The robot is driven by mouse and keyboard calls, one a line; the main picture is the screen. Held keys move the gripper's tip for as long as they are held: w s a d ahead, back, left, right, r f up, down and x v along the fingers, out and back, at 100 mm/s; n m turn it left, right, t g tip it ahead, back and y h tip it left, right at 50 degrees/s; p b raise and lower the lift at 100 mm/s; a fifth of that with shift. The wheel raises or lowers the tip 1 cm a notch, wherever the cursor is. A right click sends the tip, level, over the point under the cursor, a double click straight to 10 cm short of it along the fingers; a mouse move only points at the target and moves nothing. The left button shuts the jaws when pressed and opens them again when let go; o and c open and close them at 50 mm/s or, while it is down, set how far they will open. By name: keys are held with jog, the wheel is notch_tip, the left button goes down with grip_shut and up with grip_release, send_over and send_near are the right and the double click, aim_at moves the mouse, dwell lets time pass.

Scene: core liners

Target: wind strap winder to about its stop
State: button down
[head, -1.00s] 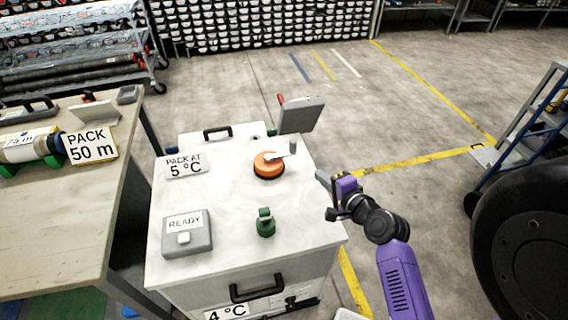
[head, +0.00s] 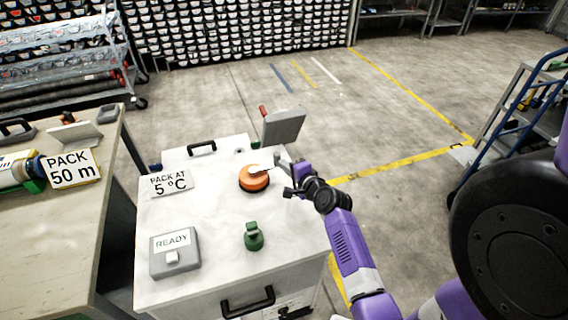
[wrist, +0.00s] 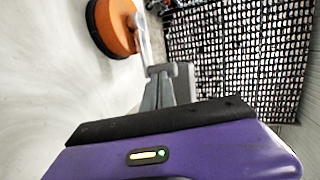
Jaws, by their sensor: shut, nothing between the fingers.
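The strap winder (head: 254,179) is an orange disc on a dark base on the white top of the cabinet, with a pale crank arm pointing right and slightly up. In the wrist view its orange disc (wrist: 114,27) is at the upper left, with the pale crank arm (wrist: 145,48) beside it. My gripper (head: 284,167) is at the right of the winder, by the outer end of the crank. In the wrist view my gripper's grey fingers (wrist: 168,72) are shut and empty, close to the crank end. The crank's upright grey handle cannot be told from the fingers; contact is unclear.
A green knob-like fitting (head: 253,237) and a grey READY box (head: 174,252) stand on the cabinet's front. A "PACK AT 5 °C" sign (head: 170,183) is at left, a tilted grey panel (head: 283,127) behind.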

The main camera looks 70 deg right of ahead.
jog(key=shift+w+d, duration=0.25)
jog(key=shift+w, duration=0.1)
jog(key=shift+w+d, duration=0.45)
jog(key=shift+d, duration=0.15)
jog(key=shift+s+a, duration=0.1)
